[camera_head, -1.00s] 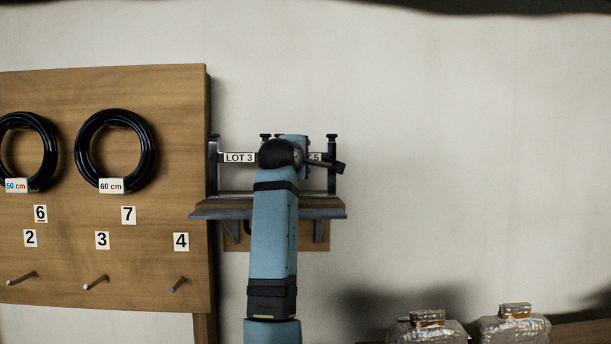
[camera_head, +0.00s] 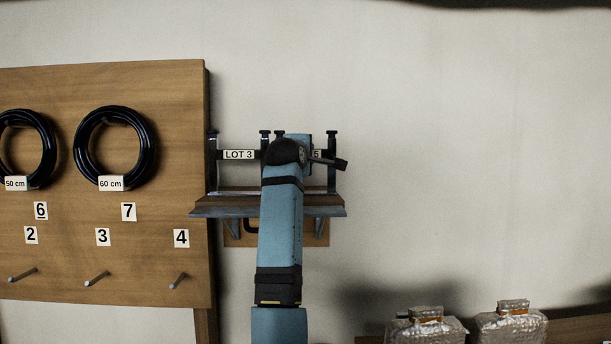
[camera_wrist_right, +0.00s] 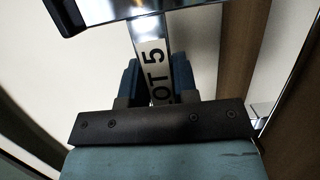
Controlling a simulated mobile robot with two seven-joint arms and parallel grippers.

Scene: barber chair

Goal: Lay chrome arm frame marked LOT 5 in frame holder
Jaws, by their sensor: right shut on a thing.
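The chrome arm frame marked LOT 5 (camera_head: 318,154) is at the right end of a small wall shelf in the head view, partly hidden behind my right arm. In the right wrist view its LOT 5 label (camera_wrist_right: 153,62) lies on a chrome bar between the fingers of my right gripper (camera_wrist_right: 155,82), which is shut on that bar. A second frame marked LOT 3 (camera_head: 238,155) stands to the left. I cannot make out a separate frame holder. My left gripper is not in view.
The wall shelf (camera_head: 225,206) has brackets below it. A wooden pegboard (camera_head: 150,235) with black coils and numbered pegs is close on the left. Two wrapped packages (camera_head: 511,327) are at the lower right. The wall right of the shelf is clear.

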